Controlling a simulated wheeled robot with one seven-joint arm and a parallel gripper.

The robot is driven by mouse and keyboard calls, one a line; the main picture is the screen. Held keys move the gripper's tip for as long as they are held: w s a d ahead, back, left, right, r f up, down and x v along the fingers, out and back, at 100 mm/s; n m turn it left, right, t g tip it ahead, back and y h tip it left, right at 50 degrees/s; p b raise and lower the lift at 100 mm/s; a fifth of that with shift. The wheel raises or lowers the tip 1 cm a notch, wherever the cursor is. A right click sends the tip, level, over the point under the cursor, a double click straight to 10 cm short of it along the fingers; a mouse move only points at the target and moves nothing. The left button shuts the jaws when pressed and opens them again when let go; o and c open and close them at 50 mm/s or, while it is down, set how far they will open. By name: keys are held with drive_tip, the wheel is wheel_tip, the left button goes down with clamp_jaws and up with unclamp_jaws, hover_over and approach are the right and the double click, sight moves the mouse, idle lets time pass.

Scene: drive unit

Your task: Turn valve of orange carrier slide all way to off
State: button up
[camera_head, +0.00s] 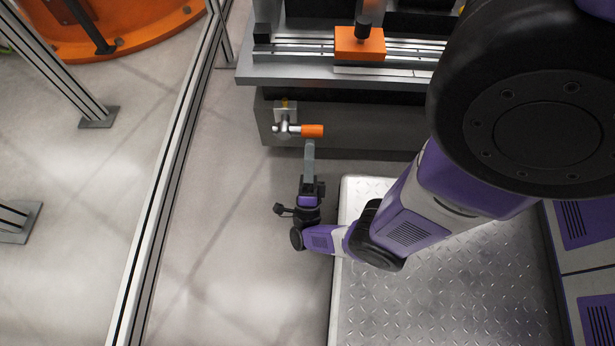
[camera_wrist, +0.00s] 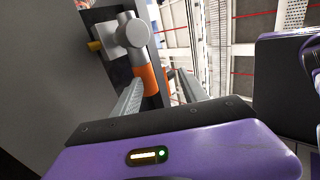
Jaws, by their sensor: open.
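The orange carrier slide (camera_head: 360,44) sits on a rail at the top of the machine in the head view. Below it on the dark front face is a valve (camera_head: 286,127) with a grey metal body and an orange-gripped handle (camera_head: 313,131) pointing right. In the wrist view the valve body (camera_wrist: 132,32) is at upper middle, and its orange handle (camera_wrist: 147,80) runs down toward my fingers. My gripper (camera_head: 309,146) is open, its fingertips at the handle's near side. In the wrist view the handle's lower end shows between the fingers (camera_wrist: 158,90); contact cannot be told.
A metal guard frame post (camera_head: 178,170) stands left of the machine, with free floor between. A diamond-plate platform (camera_head: 440,300) lies at the lower right. The machine's lower front face (camera_head: 370,130) is close beyond my gripper. A small brass fitting (camera_wrist: 95,46) sticks out beside the valve.

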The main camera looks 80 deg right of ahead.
drive_tip(key=a, duration=0.8)
drive_tip(key=shift+s, duration=0.2)
idle(0.7)
idle(0.6)
